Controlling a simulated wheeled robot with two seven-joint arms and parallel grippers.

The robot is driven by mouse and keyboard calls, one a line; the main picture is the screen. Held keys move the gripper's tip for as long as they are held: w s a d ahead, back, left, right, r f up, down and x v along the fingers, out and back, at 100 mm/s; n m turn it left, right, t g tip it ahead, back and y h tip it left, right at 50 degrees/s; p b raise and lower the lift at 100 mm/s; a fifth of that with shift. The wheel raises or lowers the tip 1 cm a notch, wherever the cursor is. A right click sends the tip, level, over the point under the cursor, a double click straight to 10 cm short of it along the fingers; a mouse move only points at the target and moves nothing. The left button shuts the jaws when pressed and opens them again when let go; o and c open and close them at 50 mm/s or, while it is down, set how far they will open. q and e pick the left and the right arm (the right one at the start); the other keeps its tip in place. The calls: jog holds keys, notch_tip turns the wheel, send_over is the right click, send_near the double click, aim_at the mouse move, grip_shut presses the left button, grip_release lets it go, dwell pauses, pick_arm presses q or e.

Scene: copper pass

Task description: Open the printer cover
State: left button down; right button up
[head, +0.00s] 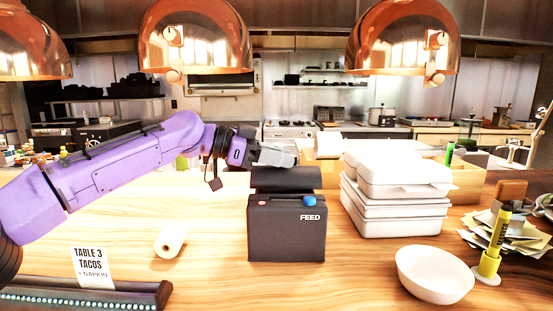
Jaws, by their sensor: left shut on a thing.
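The printer (287,235) is a dark grey box on the wooden counter, near the middle of the head view. Its front carries a FEED label, a blue button (309,201) and a small red light. The dark printer cover (287,181) shows at the top, behind the front edge. My left gripper (277,156) reaches in from the left and is shut on the cover's upper edge. The fingers hide part of that edge, and I cannot tell exactly how far the cover is raised. My right gripper is not in view.
White stacked takeout boxes (394,218) stand close to the printer's right. A white bowl (434,273) is at front right. Copper lamps (195,40) hang above.

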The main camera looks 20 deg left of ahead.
pick_arm(q)
jog(key=c, duration=0.9)
grip_release()
jog(key=shift+d, duration=0.1)
jog(key=v, duration=1)
jog(key=shift+s+a+r, duration=0.1)
jog(key=shift+a, duration=0.15)
